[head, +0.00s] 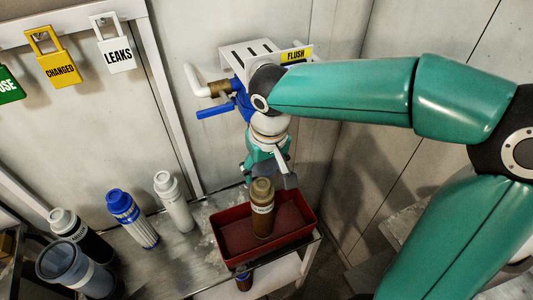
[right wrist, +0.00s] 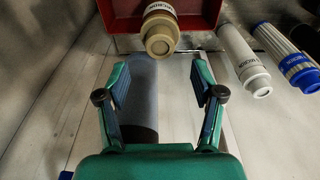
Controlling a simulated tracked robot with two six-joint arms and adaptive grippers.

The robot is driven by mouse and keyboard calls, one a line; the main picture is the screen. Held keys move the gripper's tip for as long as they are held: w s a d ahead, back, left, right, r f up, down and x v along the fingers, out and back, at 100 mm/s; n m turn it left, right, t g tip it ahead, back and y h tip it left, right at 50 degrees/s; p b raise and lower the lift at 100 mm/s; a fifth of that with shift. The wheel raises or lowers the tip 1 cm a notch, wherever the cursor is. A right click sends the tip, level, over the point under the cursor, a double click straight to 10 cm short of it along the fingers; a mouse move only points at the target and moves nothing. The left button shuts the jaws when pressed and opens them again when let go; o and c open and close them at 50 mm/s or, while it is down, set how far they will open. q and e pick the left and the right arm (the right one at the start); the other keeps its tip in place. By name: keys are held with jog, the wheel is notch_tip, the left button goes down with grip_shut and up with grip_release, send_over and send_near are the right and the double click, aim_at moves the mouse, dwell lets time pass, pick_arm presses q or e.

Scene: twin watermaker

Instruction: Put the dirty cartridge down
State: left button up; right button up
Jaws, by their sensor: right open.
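The brown cartridge (head: 262,208), with a tan cap and a label, stands upright in the red tray (head: 232,262). I take it for the dirty one. My right gripper (head: 268,176) is just behind and above its cap in the head view. In the right wrist view the gripper (right wrist: 160,75) is open, with nothing held between its fingers. My left gripper is not in view.
A white cartridge (head: 173,202), a blue-capped cartridge (head: 132,218), a dark white-capped one (head: 80,236) and a blue-grey housing (head: 75,268) stand left of the tray on the metal bench (head: 190,262). Wall fittings with a blue lever (head: 215,109) are near my right arm.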

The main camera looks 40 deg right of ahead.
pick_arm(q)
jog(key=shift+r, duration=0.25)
pick_arm(e)
jog(key=shift+s+a+r, duration=0.1)
jog(key=shift+s+r, duration=0.1)
jog(key=shift+r, duration=0.95)
jog(key=shift+s+r, duration=0.15)
jog(key=shift+r, duration=0.95)
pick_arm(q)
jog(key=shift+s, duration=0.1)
pick_arm(e)
jog(key=shift+s, duration=0.1)
